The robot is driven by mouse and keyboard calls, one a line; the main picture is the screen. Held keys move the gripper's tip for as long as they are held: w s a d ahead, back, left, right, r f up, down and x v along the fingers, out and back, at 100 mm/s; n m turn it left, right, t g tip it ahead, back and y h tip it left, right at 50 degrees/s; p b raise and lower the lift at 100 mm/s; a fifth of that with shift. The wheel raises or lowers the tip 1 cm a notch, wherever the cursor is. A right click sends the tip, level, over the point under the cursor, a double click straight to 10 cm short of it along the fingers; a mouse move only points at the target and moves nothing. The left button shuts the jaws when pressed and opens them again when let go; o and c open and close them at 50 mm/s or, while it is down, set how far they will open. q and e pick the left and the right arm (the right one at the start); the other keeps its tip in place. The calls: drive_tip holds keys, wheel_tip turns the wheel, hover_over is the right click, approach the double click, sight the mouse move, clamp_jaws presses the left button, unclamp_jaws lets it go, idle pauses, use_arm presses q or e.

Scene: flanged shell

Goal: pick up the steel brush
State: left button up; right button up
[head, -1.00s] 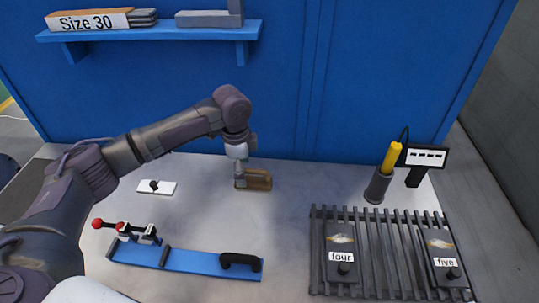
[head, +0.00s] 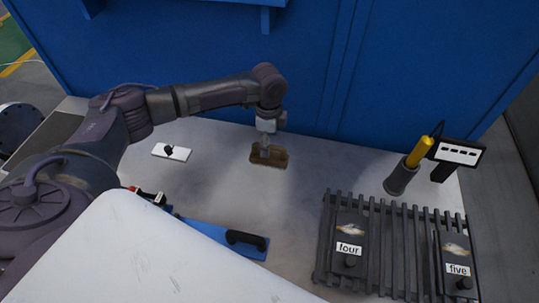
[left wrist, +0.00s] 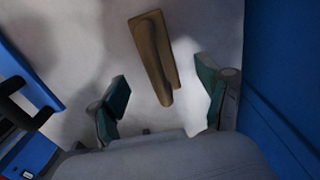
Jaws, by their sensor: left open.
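The steel brush shows as a brown wooden block (head: 277,160) lying on the light worktop near the blue back wall; its bristles cannot be made out. It also shows in the left wrist view (left wrist: 153,55), lengthwise and slightly slanted, with its near end between the two fingers but apart from both. My left gripper (head: 265,149) points down at the brush in the head view and hides part of it. In the left wrist view my left gripper (left wrist: 162,95) is open and empty, with green finger pads on either side. My right gripper is not in view.
A white plate with a black knob (head: 171,151) lies to the left. A blue fixture with a black handle (head: 246,239) lies in front. At the right are a slatted rack (head: 384,244) with plates "four" and "five", a yellow-handled tool (head: 420,151) in a dark holder, and a display (head: 457,153).

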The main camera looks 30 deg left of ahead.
use_arm(q)
drive_tip(key=shift+s+f, duration=0.1)
drive_tip(key=shift+f, duration=0.3)
wheel_tip(320, 180, down, 4)
drive_tip(key=shift+s+d+r+p, duration=0.1)
drive_tip(key=shift+d+r+p, duration=0.1)
drive_tip(key=shift+p, duration=0.6)
drive_tip(key=shift+f, duration=0.4)
drive_tip(key=shift+c, duration=0.2)
drive_tip(key=c, duration=1.3)
